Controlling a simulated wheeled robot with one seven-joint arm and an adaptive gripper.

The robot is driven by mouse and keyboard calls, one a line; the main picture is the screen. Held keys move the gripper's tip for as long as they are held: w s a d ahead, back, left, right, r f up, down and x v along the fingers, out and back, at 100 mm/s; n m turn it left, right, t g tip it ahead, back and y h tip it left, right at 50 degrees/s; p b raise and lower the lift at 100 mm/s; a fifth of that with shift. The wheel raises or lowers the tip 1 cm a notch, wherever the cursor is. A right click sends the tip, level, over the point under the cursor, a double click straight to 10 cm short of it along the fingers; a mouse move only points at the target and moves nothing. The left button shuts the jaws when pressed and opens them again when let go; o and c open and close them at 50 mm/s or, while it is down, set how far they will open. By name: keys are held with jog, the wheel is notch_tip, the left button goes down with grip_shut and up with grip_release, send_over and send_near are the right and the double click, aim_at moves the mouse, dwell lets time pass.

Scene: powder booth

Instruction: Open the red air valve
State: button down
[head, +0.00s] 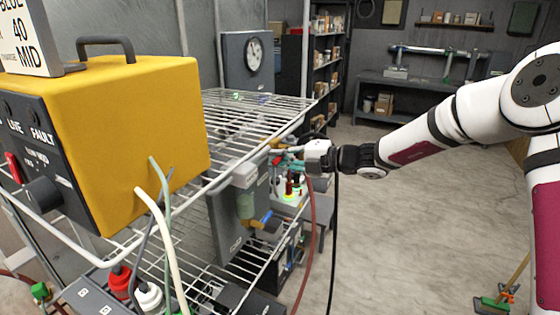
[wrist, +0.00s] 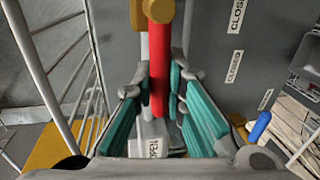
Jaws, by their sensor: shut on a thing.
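The red air valve's lever (wrist: 159,60) runs down the middle of the wrist view from a yellow-brass pivot (wrist: 160,10). My gripper (wrist: 162,100) is shut on the lever, with a teal-padded finger on each side of it. A white label reading OPEN (wrist: 153,148) lies below the lever's lower end, partly hidden by my fingers. In the head view my gripper (head: 284,158) is at the right side of the wire rack, and the lever is mostly hidden there by the fingers.
A grey panel with CLOSED labels (wrist: 233,67) stands right of the lever. The wire rack (head: 262,104) carries a yellow unit (head: 160,110) with cables. A red hose (head: 310,230) and a black cable hang below my gripper. The floor (head: 400,220) to the right is mostly clear.

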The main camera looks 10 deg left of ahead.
jog(key=shift+r, duration=0.15)
dwell(0.4)
jog(key=c, duration=1.6)
grip_release()
jog(key=shift+d, duration=0.15)
jog(key=v, duration=1.1)
jog(key=shift+d, duration=0.4)
jog(key=shift+s+r, duration=0.1)
